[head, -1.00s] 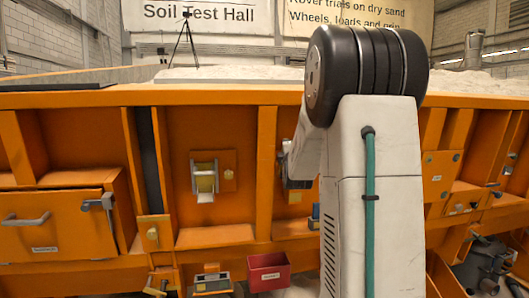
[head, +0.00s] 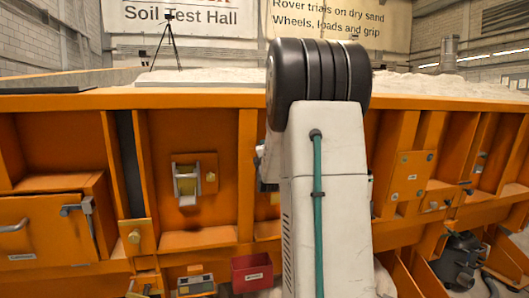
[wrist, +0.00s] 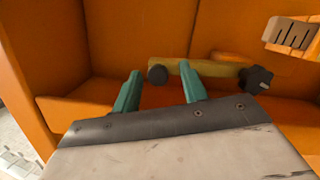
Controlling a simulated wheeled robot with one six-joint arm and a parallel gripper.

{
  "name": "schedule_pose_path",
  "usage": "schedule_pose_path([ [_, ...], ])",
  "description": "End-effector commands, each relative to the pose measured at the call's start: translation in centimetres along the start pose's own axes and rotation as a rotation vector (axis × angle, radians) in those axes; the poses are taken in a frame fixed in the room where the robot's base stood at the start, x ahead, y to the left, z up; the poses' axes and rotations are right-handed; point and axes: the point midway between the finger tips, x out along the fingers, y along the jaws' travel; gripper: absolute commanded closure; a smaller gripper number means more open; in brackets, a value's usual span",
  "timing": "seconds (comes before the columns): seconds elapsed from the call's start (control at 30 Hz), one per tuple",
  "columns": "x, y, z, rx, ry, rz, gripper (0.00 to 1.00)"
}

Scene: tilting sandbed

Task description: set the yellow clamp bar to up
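In the wrist view the yellow clamp bar (wrist: 215,69) lies roughly level across the picture, in front of an orange wall. A dark round end piece (wrist: 157,74) is at its left and a black star-shaped knob (wrist: 257,80) at its right. My gripper (wrist: 159,68) is open, with teal fingers set apart. The bar's left end shows between the fingertips, and the right fingertip overlaps the bar in the picture. I cannot tell whether they touch. In the head view my arm hides the bar and most of my gripper.
Orange ribs and ledges (wrist: 75,113) enclose the bar. A pale slotted part (wrist: 290,36) is at the upper right of the wrist view. In the head view a roller fitting (head: 187,180), a red bin (head: 252,272) and a drawer (head: 45,230) are to the left of my arm.

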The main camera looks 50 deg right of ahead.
Motion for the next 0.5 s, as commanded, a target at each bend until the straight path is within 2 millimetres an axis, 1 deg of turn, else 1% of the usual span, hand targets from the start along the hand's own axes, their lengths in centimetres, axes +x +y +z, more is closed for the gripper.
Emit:
schedule_pose_path([
  [0.17,0.0,0.1,0.1,0.000,-0.001,0.002,0.57],
  [0.27,-0.4,0.2,0.1,0.000,-0.001,0.003,0.57],
  [0.37,-1.6,0.2,0.1,0.000,-0.001,0.003,0.57],
  [0.5,-4.1,0.2,0.0,0.000,-0.001,0.003,0.57],
])
